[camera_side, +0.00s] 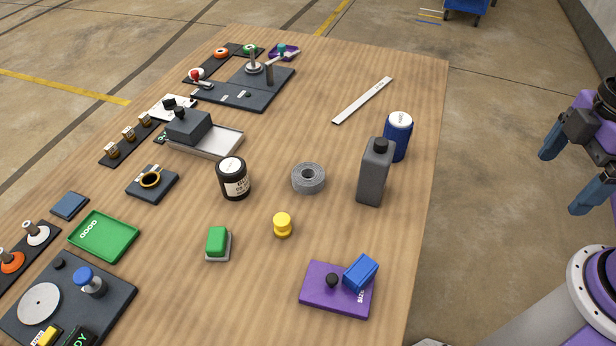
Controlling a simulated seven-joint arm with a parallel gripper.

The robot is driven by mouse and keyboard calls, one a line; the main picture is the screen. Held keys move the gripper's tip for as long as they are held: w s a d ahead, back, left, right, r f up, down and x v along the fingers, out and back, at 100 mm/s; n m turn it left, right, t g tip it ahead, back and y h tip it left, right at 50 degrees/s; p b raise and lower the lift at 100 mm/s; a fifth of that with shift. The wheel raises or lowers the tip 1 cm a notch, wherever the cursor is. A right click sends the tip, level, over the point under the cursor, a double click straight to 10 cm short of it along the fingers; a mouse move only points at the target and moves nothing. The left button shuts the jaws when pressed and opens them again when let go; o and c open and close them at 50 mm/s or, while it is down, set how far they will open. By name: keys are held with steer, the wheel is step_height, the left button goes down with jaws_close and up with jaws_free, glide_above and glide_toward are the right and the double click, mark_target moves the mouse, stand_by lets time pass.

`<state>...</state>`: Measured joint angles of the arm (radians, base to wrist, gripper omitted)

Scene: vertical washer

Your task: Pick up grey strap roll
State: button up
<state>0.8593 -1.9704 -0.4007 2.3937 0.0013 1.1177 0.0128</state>
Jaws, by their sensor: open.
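The grey strap roll (308,178) lies flat on the wooden table, near the middle, with its round hole facing up. It is a coiled grey band. My gripper (564,176) is at the right edge of the view, beyond the table's right edge, well apart from the roll. Its two blue fingers are spread, with nothing between them. Nothing hides the roll.
A black jar (233,179) stands left of the roll. A grey bottle (374,172) and a blue can (397,136) stand to its right. A yellow knob (282,224) is in front. A flat ruler-like strip (363,100) lies behind. Bare wood surrounds the roll.

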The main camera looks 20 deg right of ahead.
steer(key=w+a+n+t+h, duration=0.4)
steer(key=w+a+n+t, duration=0.3)
steer(key=w+n, duration=0.45)
steer(key=w+a+n+t+y, duration=0.25)
steer(key=a+n, duration=0.35)
steer(key=a, duration=0.3)
steer(key=w+a+n+t+y, duration=0.1)
steer(key=w+a+n+t, duration=0.25)
steer(key=a+n, duration=0.4)
steer(key=m, duration=0.1)
glide_toward(310, 176)
steer(key=shift+y, duration=0.25)
steer(key=v, duration=0.6)
steer(key=shift+s+a+r, duration=0.1)
steer(key=shift+a+r, duration=0.05)
steer(key=shift+r, duration=0.05)
steer(key=shift+w+f, duration=0.2)
steer(key=shift+w, duration=0.1)
steer(key=x, duration=1.1)
steer(key=shift+w+r, duration=0.1)
steer(key=shift+w, duration=0.1)
steer(key=shift+d+f+x, duration=0.1)
steer(key=shift+d+x, duration=0.05)
steer(key=shift+x, duration=1.2)
steer(key=shift+d+f+x, duration=0.15)
steer(key=shift+x, duration=1.15)
steer(key=shift+s, duration=0.1)
